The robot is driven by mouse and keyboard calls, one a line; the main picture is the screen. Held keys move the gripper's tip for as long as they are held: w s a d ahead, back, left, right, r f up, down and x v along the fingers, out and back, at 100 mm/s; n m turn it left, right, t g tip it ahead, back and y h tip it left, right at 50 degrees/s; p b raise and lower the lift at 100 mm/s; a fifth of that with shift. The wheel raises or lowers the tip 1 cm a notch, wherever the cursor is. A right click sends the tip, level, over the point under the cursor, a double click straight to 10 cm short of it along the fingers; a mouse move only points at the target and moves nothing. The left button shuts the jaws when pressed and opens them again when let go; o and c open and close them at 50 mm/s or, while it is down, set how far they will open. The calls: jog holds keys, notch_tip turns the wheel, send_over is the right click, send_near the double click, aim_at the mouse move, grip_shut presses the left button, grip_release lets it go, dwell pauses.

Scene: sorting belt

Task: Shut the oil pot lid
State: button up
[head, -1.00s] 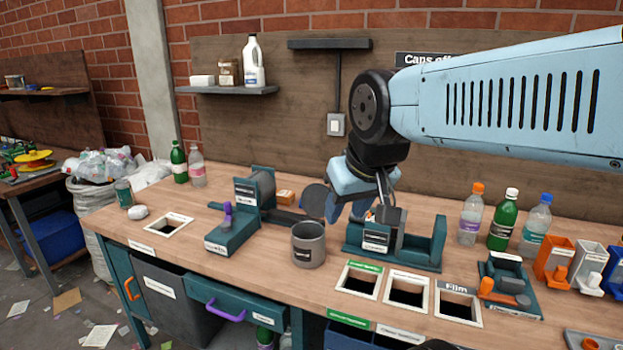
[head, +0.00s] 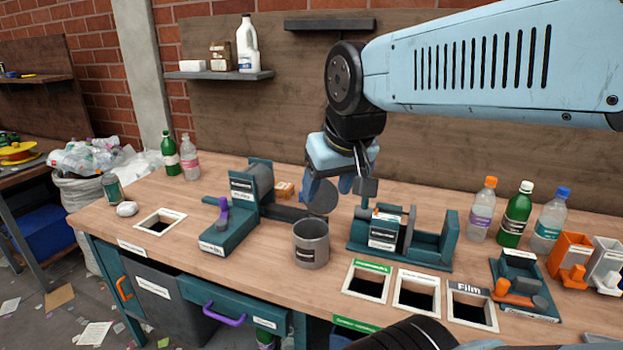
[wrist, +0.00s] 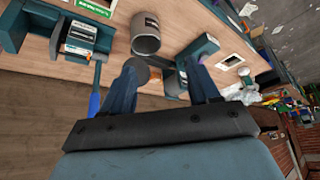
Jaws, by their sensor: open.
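The grey oil pot (head: 311,247) stands upright on the bench, open at the top; it also shows in the wrist view (wrist: 146,38). Its dark round lid (head: 322,199) stands raised behind the pot's rim, tilted up, not over the mouth. My gripper (head: 329,188) is open, pointing down just behind the raised lid, and the lid partly covers it in the head view. In the wrist view my two fingers (wrist: 163,80) are apart. The lid lies close to one fingertip there; whether they touch I cannot tell.
A teal fixture with a purple lever (head: 223,212) stands left of the pot. Another teal fixture (head: 430,250) stands to its right, with square bench openings (head: 368,281) in front. Bottles (head: 515,215) stand further right. Bench in front of the pot is clear.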

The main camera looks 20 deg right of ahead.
jog(key=o, duration=0.7)
jog(key=w+r, duration=0.1)
jog(key=w, duration=0.2)
jog(key=w+d+r+m+g, duration=0.1)
jog(key=w, duration=0.2)
jog(key=w+d+r+m+g, duration=0.1)
jog(key=w, duration=0.2)
jog(key=shift+w+d+r, duration=0.15)
jog(key=shift+w+r, duration=0.05)
jog(key=shift+r, duration=0.15)
jog(key=shift+c, duration=0.2)
jog(key=m+g+y, duration=0.1)
jog(key=m+g, duration=0.3)
jog(key=g, duration=0.1)
send_over(323, 195)
jog(key=a, duration=0.2)
jog(key=f, duration=0.1)
jog(key=w+d+f+m+g+y, duration=0.2)
jog(key=w+d+f+m, duration=0.1)
jog(key=w+d+f, duration=0.45)
jog(key=x, duration=1.1)
jog(key=shift+w+d+f, duration=0.2)
jog(key=shift+w+f, duration=0.1)
jog(key=shift+f, duration=0.05)
